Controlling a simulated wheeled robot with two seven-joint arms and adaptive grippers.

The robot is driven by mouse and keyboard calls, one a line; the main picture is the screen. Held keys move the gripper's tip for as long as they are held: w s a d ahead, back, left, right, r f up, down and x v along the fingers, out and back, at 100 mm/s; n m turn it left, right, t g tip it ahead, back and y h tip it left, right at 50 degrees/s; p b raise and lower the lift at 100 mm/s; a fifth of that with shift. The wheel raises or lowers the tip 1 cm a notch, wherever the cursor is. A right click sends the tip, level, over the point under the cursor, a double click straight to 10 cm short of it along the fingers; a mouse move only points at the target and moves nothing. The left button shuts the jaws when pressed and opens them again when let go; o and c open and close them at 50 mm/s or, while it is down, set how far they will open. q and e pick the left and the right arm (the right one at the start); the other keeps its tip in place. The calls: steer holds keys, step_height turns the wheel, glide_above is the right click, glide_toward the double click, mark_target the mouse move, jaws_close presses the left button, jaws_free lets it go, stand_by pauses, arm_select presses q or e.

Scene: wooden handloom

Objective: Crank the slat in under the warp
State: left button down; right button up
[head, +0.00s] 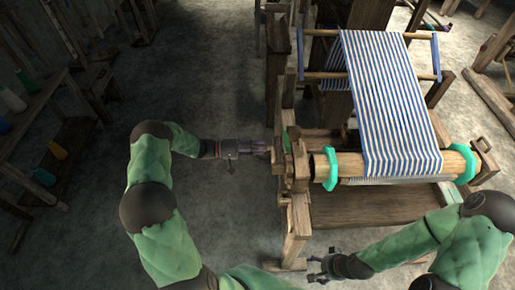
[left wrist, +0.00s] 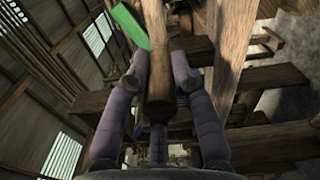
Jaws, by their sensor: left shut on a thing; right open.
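The striped blue-and-white warp (head: 385,90) runs down over the round wooden front beam (head: 350,165) of the loom. My left gripper (head: 265,149) is at the loom's left side, shut on a wooden crank handle. The left wrist view shows the dark wooden handle (left wrist: 158,95) between the two fingers of that gripper (left wrist: 160,62). A green piece (head: 286,142) sits beside the crank; it also shows in the left wrist view (left wrist: 130,26). My right gripper (head: 316,268) is open and empty, low in front of the loom. I cannot make out the slat with certainty.
Two teal rings (head: 332,169) (head: 466,163) sit around the beam near its ends. The loom's left front post (head: 297,225) stands close to my right gripper. A bench with bottles (head: 30,115) is at the far left. The floor (head: 215,90) between is clear.

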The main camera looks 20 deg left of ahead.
arm_select(q)
steer(key=shift+w+a+r, duration=0.1)
steer(key=shift+r, duration=0.1)
steer(key=c, duration=1.1)
jaws_free()
steer(key=shift+o, duration=0.3)
steer(key=shift+f, duration=0.1)
steer(key=v, duration=1.2)
